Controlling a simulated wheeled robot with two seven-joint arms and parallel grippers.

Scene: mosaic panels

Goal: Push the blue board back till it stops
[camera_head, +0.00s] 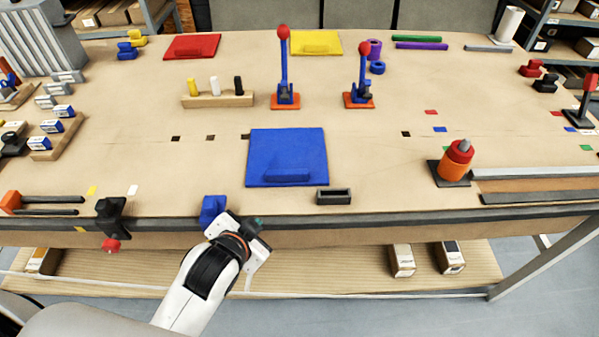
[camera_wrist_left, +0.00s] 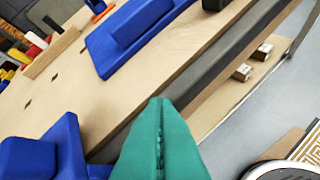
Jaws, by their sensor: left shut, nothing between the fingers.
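The blue board (camera_head: 287,148) lies flat on the workbench (camera_head: 190,160), with a raised blue bar along its front edge. It also shows at the top of the left wrist view (camera_wrist_left: 135,32). My left gripper (camera_head: 258,222) is at the bench's front edge, in front of the board and apart from it. Its green fingers (camera_wrist_left: 160,125) are shut with nothing between them. A small blue block (camera_head: 212,208) stands at the bench edge just left of the gripper; it also shows in the left wrist view (camera_wrist_left: 45,150). My right gripper is not in view.
Behind the board stand two levers with red knobs (camera_head: 285,75) (camera_head: 360,80) and a peg rack (camera_head: 218,100). Red (camera_head: 192,46) and yellow boards (camera_head: 316,42) lie at the back. Bench beside the blue board is mostly clear.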

